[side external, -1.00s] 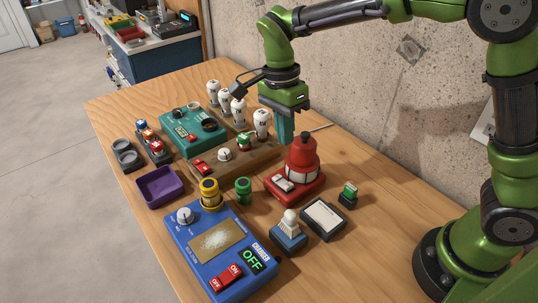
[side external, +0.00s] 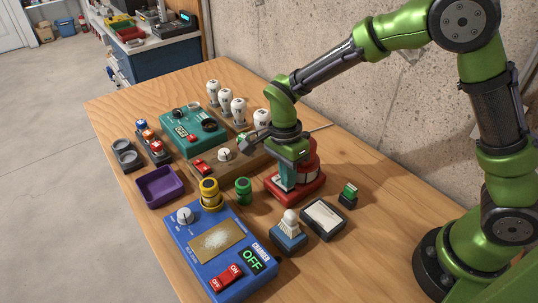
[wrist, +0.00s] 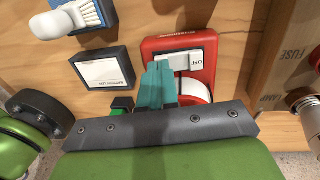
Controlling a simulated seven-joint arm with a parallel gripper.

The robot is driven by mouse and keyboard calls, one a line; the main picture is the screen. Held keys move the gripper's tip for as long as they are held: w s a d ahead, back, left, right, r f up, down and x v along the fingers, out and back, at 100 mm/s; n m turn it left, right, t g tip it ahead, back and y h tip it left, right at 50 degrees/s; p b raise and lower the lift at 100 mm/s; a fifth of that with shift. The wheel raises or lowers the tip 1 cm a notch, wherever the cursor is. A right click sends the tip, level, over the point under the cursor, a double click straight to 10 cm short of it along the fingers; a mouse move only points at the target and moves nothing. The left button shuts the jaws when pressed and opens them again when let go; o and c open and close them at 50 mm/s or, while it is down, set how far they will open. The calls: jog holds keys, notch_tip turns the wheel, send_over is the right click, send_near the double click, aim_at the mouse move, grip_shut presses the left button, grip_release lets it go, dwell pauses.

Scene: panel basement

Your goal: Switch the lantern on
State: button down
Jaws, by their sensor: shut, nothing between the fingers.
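The lantern (side external: 309,187) is red with a white band and stands on a red base near the middle of the table. Its upper part is mostly hidden behind my gripper in the side view. In the wrist view its white rocker switch (wrist: 196,62) sits on the red base and reads OFF. My gripper (side external: 283,180) points down over the switch side of the lantern. Its teal fingers (wrist: 158,82) are together with nothing between them, and their tips overlap the left part of the switch in the wrist view. I cannot tell whether they touch it.
A dark box with a white label (side external: 323,217), a blue-based brush (side external: 289,235) and a small green switch (side external: 348,195) stand near the lantern. The blue charger panel (side external: 205,262) is in front. A wooden fuse board (side external: 238,166) lies close behind-left. Bare table lies at right front.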

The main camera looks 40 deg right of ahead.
jog(key=shift+s+f, duration=0.2)
jog(key=shift+f, duration=0.25)
jog(key=shift+w, duration=0.1)
jog(key=shift+w+r, duration=0.25)
jog(key=shift+w, duration=0.4)
notch_tip(320, 180, up, 14)
jog(key=s, duration=0.2)
jog(key=shift+w+r, duration=0.1)
dwell(0.4)
